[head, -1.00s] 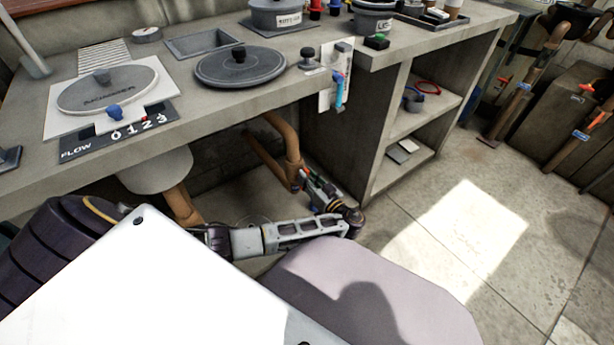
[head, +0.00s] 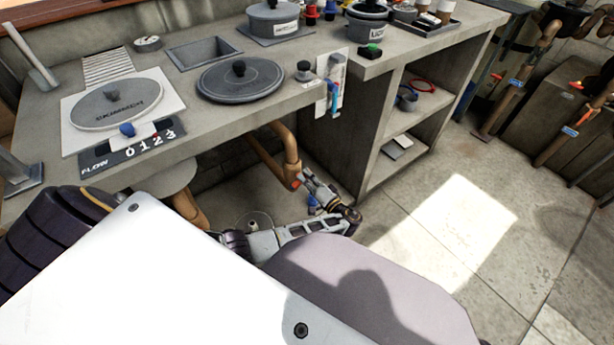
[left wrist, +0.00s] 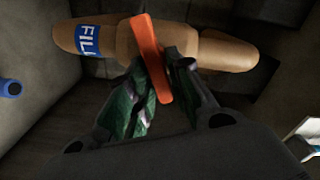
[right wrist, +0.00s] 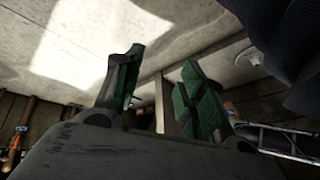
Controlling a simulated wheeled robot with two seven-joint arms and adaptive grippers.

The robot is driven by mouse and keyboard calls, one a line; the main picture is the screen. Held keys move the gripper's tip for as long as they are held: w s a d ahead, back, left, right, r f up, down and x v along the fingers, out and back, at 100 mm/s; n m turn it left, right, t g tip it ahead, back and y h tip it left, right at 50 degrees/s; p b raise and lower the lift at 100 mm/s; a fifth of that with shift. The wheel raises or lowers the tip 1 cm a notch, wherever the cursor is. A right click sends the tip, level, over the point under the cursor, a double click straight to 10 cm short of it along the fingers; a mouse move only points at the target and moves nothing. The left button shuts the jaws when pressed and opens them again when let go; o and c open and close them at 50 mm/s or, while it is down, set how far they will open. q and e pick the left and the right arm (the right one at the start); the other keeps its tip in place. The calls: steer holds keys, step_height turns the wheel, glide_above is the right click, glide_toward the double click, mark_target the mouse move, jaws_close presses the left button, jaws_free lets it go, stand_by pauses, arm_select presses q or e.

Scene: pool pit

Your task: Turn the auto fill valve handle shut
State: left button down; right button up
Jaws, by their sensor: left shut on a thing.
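The orange valve handle (left wrist: 151,58) crosses the tan pipe (left wrist: 222,52) at a steep angle in the left wrist view. A blue FILL label (left wrist: 90,41) is on the pipe left of the handle. My left gripper (left wrist: 162,75) is shut on the handle, with a finger on each side of it. In the head view my left gripper (head: 312,184) is under the counter at the pipe's (head: 286,150) lower end, and a bit of orange shows there.
The concrete counter (head: 225,108) overhangs my left gripper, with a side wall (head: 340,140) and shelves (head: 405,145) to the right. A blue piece (left wrist: 10,88) shows at the left edge of the left wrist view. Open floor (head: 445,235) lies right.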

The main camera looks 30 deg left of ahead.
arm_select(q)
steer(key=m, duration=0.1)
steer(key=m+p, duration=0.1)
steer(key=m, duration=0.2)
steer(key=shift+w+f+m+p, duration=0.1)
steer(key=shift+f+m+p, duration=0.2)
steer(key=shift+m, duration=0.1)
arm_select(e)
steer(key=shift+g+h, duration=0.3)
steer(key=shift+g, duration=0.1)
steer(key=r, duration=0.2)
steer(key=d+r, duration=0.1)
steer(key=r, duration=0.1)
steer(key=shift+s+d+r, duration=0.1)
steer(key=shift+s, duration=0.15)
arm_select(q)
steer(key=c, duration=1.4)
jaws_free()
steer(key=shift+o, duration=0.2)
steer(key=shift+d, duration=0.1)
steer(key=v, duration=0.7)
steer(key=shift+d, duration=0.15)
steer(key=shift+d+f, duration=0.1)
arm_select(e)
steer(key=shift+d, duration=0.15)
